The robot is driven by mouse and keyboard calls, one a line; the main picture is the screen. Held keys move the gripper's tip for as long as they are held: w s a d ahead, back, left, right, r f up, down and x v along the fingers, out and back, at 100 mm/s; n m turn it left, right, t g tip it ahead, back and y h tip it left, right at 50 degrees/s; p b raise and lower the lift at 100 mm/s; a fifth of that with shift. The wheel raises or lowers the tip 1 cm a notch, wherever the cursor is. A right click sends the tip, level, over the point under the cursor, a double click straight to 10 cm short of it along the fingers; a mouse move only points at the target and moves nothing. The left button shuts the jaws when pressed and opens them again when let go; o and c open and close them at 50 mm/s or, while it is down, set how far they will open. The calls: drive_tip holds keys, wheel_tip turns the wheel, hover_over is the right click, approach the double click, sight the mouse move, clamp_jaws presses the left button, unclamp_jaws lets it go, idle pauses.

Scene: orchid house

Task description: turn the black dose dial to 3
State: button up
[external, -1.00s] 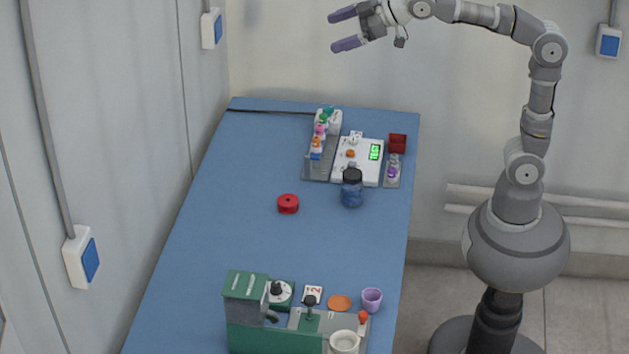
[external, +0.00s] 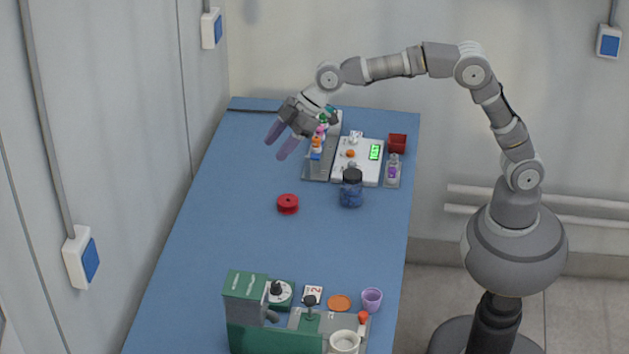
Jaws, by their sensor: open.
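The black dose dial (external: 276,288) sits on a pale round face on a green base, beside the green machine (external: 246,290) at the front of the blue table. Its markings are too small to read, so I cannot tell its setting. A white card with a red 2 (external: 313,293) lies just right of it. My gripper (external: 279,149) has purple fingers, spread apart and empty. It is above the far part of the table, well away from the dial.
A white device with a green display (external: 374,152) and small coloured bottles stand at the back right. A dark blue jar (external: 352,190) and a red spool (external: 288,204) are mid-table. A purple cup (external: 372,299) and white bowl (external: 344,342) stand right of the machine. The table's left side is clear.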

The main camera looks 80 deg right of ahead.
drive_tip(key=a+f+n+g, duration=0.2)
drive_tip(key=a+f, duration=0.2)
drive_tip(key=f, duration=0.5)
drive_tip(key=a+f+n+g, duration=0.1)
drive_tip(key=a+f, duration=0.2)
drive_tip(key=f, duration=0.5)
drive_tip(key=n+g, duration=0.2)
approach(275, 286)
drive_tip(key=f, duration=0.1)
drive_tip(key=b+x, duration=0.2)
drive_tip(key=x, duration=0.5)
drive_tip(key=shift+w+a+f, duration=0.1)
drive_tip(key=shift+a+f, duration=0.1)
drive_tip(key=shift+f, duration=0.1)
clamp_jaws()
